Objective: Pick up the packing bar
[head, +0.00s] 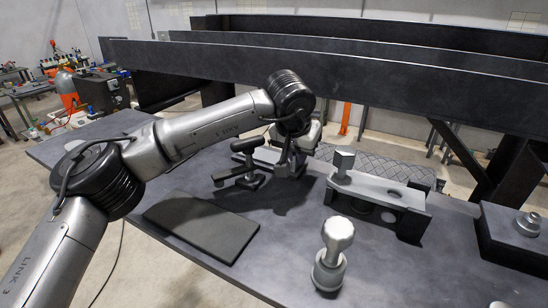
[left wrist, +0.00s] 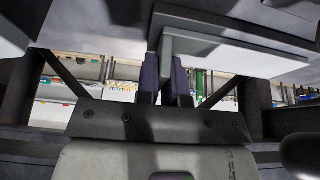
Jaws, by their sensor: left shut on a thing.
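My left gripper (head: 286,168) is beyond the middle of the table in the head view, pointing down. In the left wrist view its two dark purple fingers (left wrist: 165,82) are shut on the upright grey tab of a light grey flat bar, which I take to be the packing bar (left wrist: 235,52). In the head view a grey strip of this bar (head: 263,154) shows beside the gripper; the rest is hidden by the gripper and a dark clamp-like part (head: 240,168). I cannot tell whether the bar is clear of what lies under it. My right gripper is not in view.
A similar grey bar with an upright block (head: 378,188) sits on a dark bracket to the right. A silver knobbed part (head: 331,255) stands at the front. A dark flat pad (head: 200,226) lies at the left. Long dark beams (head: 330,62) cross behind the table.

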